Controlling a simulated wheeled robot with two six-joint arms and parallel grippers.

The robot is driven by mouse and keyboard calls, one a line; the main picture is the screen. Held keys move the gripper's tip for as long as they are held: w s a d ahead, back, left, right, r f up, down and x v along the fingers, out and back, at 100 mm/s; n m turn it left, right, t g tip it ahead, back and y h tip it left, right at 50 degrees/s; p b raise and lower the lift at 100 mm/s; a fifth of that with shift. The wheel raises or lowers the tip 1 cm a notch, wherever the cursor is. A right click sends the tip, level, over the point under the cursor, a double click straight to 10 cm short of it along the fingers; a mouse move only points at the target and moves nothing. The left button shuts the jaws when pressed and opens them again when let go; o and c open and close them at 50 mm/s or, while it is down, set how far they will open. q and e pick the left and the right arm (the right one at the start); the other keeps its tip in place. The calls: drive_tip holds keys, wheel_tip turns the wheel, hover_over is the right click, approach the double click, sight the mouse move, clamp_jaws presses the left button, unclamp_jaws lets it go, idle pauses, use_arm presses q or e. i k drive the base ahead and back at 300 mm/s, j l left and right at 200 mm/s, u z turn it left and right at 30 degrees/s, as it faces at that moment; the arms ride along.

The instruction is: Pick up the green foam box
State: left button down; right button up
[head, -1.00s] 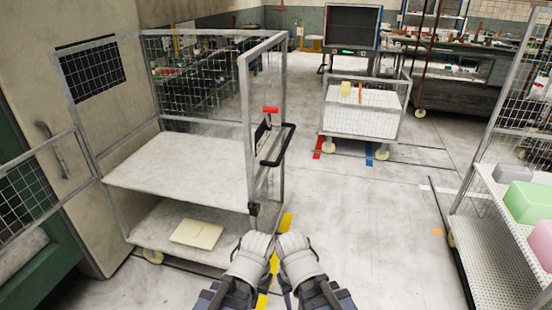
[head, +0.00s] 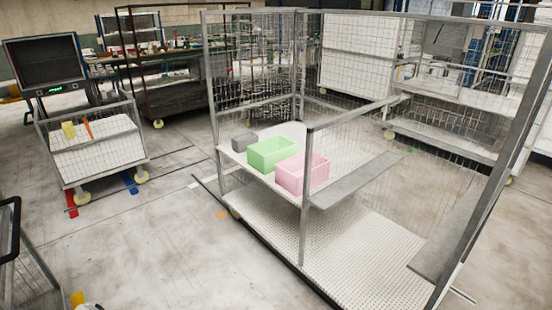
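I cannot tell whether the boxes touch.
The cart's upper shelf (head: 292,131) has bare room behind the boxes. Its mesh sides and upright posts (head: 305,220) stand around it. A white-sided trolley (head: 95,158) stands at left. The floor (head: 150,235) in front of the cart is clear.

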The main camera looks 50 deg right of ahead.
sight(272, 154)
drive_tip(key=z, duration=1.7)
drive_tip(key=i+j+z, duration=0.15)
drive_tip(key=i+j, duration=0.5)
drive_tip(key=i, duration=0.15)
drive_tip(key=i+j+z, duration=0.1)
drive_tip(key=i+j, duration=0.65)
drive_tip(key=i+j+z, duration=0.15)
drive_tip(key=i+j, duration=0.65)
drive_tip(key=i+j+z, duration=0.15)
drive_tip(key=i+j, duration=0.55)
drive_tip(key=j, duration=0.2)
